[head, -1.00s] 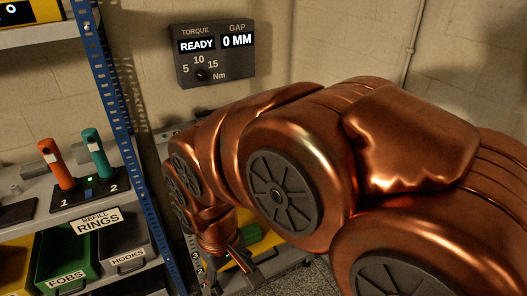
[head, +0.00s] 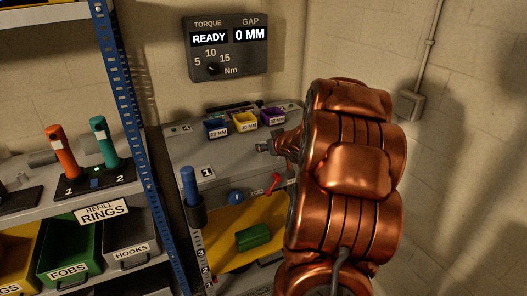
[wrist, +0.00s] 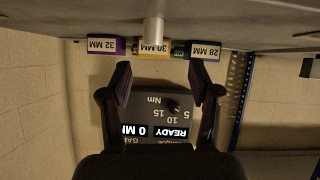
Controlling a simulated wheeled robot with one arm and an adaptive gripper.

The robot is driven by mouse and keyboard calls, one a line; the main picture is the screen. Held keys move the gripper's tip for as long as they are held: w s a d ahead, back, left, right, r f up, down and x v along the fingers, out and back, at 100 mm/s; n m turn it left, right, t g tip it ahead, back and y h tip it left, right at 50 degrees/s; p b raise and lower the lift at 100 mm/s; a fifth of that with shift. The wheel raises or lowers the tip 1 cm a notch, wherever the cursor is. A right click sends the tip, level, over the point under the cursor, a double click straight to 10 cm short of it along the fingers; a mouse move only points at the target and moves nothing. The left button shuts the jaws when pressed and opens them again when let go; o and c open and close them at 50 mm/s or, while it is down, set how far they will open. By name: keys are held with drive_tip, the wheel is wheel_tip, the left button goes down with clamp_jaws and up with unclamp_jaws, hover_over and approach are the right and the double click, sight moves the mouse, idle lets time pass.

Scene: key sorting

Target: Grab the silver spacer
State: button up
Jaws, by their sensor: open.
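A pale silver cylinder (wrist: 154,30), which looks like the silver spacer, shows in the upside-down wrist view. It stands on the bench surface, in front of the yellow bin. My gripper (wrist: 160,75) is open and empty, with the cylinder ahead of its tips and roughly midway between the two fingers. In the head view my gripper (head: 268,146) is low over the back right of the bench, partly hidden by my arm. I cannot make out the cylinder in the head view.
Blue (head: 216,128), yellow (head: 245,122) and purple (head: 272,117) labelled bins stand at the bench's back. A blue-handled tool (head: 190,185), a red lever (head: 274,182) and a green block (head: 252,237) are nearer. A blue upright (head: 130,110) bounds the left; a wall gauge (head: 225,47) is above.

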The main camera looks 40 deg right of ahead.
sight(263, 143)
drive_tip(key=d+f, duration=0.1)
drive_tip(key=d+f+t+y, duration=0.1)
drive_tip(key=shift+s+d+t+b, duration=0.3)
drive_tip(key=shift+s, duration=0.05)
drive_tip(key=shift+a+x, duration=0.2)
drive_tip(key=shift+x, duration=1.7)
drive_tip(key=shift+a+x, duration=0.2)
drive_tip(key=shift+x, duration=1.75)
drive_tip(key=shift+w, duration=0.1)
drive_tip(key=c, duration=1.2)
